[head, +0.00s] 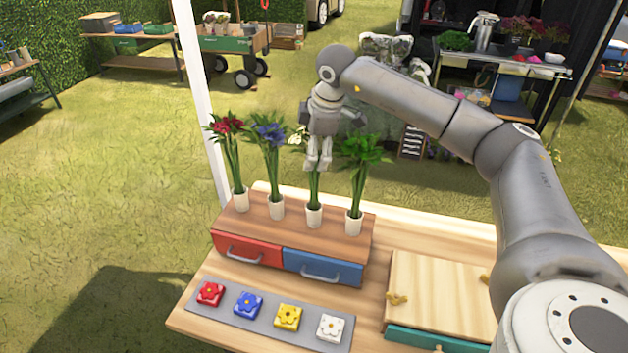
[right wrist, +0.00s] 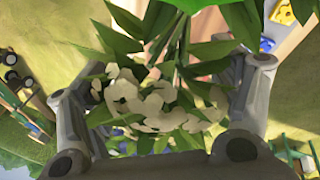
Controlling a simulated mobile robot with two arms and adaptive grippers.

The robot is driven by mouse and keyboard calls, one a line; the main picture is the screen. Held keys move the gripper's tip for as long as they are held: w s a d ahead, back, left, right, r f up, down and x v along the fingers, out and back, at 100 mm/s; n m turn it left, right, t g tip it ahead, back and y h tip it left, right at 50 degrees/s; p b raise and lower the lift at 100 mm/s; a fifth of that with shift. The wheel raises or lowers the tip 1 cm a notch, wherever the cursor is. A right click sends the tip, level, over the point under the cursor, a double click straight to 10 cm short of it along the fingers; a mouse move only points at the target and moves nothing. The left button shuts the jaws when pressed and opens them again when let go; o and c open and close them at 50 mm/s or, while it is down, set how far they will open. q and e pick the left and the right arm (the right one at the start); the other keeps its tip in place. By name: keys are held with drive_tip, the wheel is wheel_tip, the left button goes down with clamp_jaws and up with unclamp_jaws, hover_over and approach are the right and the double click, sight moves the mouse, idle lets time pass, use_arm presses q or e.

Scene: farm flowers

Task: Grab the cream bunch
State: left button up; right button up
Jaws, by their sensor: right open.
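The cream bunch (head: 297,140) stands in a white vase (head: 314,216), third from the left in a row on a wooden drawer box. My right gripper (head: 319,165) is above that vase, pointing down, and hides most of the blooms in the head view. In the right wrist view, the cream blooms (right wrist: 150,103) and green leaves lie between the two spread fingers of my right gripper (right wrist: 175,80). The gripper is open and not closed on the stems. Whether a finger touches the leaves I cannot tell. My left gripper is not in view.
A red bunch (head: 226,127) and a blue bunch (head: 270,136) stand to the left, a green leafy bunch (head: 362,150) close on the right. The box has a red drawer (head: 247,248) and a blue drawer (head: 322,267). A grey mat (head: 217,311) with coloured flower blocks lies in front.

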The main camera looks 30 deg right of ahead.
drive_tip(key=c, duration=1.3)
drive_tip(key=shift+c, duration=0.8)
drive_tip(key=shift+r, duration=0.15)
